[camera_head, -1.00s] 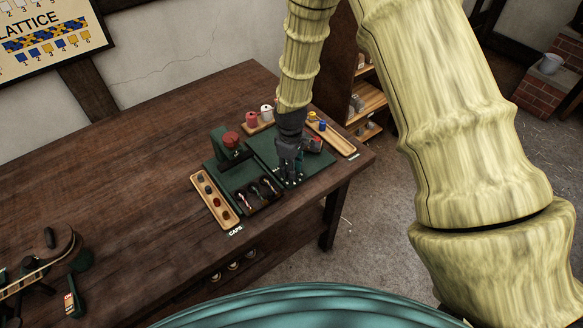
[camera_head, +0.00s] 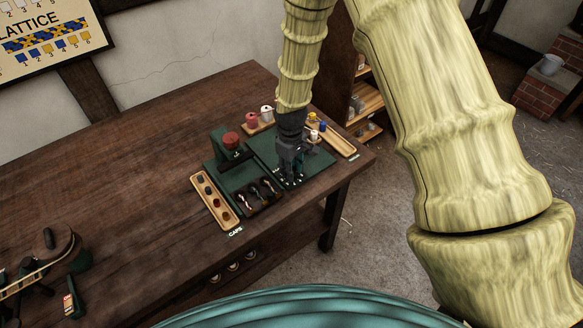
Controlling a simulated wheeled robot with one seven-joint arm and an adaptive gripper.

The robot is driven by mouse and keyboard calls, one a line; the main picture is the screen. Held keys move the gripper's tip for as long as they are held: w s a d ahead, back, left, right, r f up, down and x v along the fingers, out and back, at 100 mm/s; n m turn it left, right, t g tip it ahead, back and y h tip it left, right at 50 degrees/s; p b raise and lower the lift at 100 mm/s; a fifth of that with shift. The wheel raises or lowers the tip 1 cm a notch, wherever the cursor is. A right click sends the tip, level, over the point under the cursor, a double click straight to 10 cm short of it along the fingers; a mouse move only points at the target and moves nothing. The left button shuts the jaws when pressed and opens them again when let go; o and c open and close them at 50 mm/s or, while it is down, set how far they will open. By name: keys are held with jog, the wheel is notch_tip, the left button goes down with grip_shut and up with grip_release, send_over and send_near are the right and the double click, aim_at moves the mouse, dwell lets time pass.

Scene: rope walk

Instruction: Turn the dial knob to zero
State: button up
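My gripper (camera_head: 291,172) points down over the front right of a dark green board (camera_head: 265,145) on the wooden bench. Its fingertips are low, close to the board. They are too small and dark to tell whether they are open or shut, or touching anything. I cannot make out a dial knob or zero mark for certain. A round red-brown piece (camera_head: 231,140) sits on a green upright stand (camera_head: 222,150) left of my gripper, apart from it. Whatever lies directly beneath or behind my gripper is hidden.
A dark tray of small parts (camera_head: 259,196) and a wooden caps tray (camera_head: 213,202) lie left of my gripper. Red and white spools (camera_head: 258,117) stand behind, a long wooden tray (camera_head: 338,141) to the right. The bench's left middle (camera_head: 120,165) is clear.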

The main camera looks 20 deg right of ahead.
jog(key=o, duration=0.3)
notch_tip(320, 180, up, 12)
dwell(0.8)
dwell(0.4)
